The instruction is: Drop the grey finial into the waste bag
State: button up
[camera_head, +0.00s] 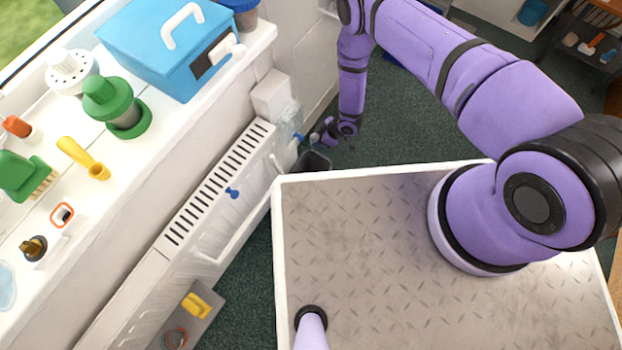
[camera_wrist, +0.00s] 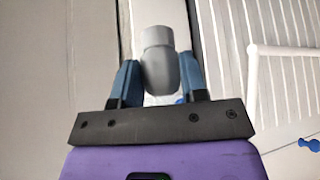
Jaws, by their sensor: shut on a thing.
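In the head view my gripper (camera_head: 317,137) is small and far off, at the far end of the radiator, and the finial is too small there to make out surely. A clear, pale bag-like thing (camera_head: 291,115) hangs beside my gripper. A dark open bin (camera_head: 314,162) stands below it. I cannot tell for sure which is the waste bag.
The sill carries a blue box (camera_head: 165,45), a green pot (camera_head: 122,122) and several small things. Green floor (camera_head: 400,130) is clear beyond my deck.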

jog(key=s+f+n+g, duration=0.1)
jog(key=s+f, duration=0.4)
jog(key=f, duration=0.5)
jog(key=shift+a+f+n, duration=0.3)
jog(key=shift+a+f, duration=0.05)
jog(key=shift+s, duration=0.1)
jog(key=o, duration=1)
jog(key=shift+o, duration=0.2)
jog(key=shift+r, duration=0.1)
jog(key=v, duration=1)
jog(key=shift+d+r, duration=0.2)
jog(key=shift+d, duration=0.1)
